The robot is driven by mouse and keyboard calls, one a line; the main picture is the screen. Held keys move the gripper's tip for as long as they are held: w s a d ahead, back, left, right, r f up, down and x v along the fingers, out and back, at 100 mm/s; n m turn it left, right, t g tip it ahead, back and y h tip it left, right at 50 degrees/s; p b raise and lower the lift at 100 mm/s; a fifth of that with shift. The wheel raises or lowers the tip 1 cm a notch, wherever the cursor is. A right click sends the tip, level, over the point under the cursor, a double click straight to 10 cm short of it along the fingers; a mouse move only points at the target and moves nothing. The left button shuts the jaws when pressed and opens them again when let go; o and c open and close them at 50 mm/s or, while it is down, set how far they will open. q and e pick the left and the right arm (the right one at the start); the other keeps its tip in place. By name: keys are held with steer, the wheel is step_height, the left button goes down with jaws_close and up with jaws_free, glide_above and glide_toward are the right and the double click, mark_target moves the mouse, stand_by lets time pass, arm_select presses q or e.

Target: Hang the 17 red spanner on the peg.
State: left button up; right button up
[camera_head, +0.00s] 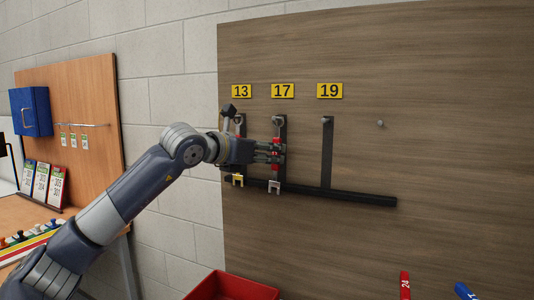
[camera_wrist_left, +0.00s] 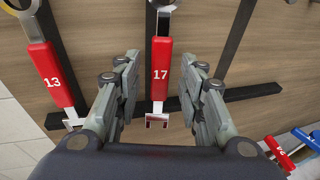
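The 17 red spanner (camera_wrist_left: 161,75) hangs upright on the board below the yellow 17 sign (camera_head: 283,91). Its ring end is at the peg (camera_head: 278,119), but the picture is too small to show for sure that the ring is around it. Its open jaw (camera_head: 274,187) points down in front of the black lower rail. My left gripper (camera_head: 276,152) is at the spanner's handle. In the left wrist view its fingers (camera_wrist_left: 160,85) stand apart on either side of the handle, with a gap on each side. My right gripper is not in view.
A red spanner marked 13 (camera_wrist_left: 51,75) hangs close on the left. The upright under the 19 sign (camera_head: 330,90) is bare. A lone peg (camera_head: 380,124) is farther right. A red bin (camera_head: 232,287) and coloured handles (camera_head: 405,284) are below.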

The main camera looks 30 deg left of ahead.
arm_select(q)
steer(key=shift+s, duration=0.1)
steer(key=v, duration=1.1)
steer(key=shift+s, duration=0.4)
steer(key=shift+a+r, duration=0.1)
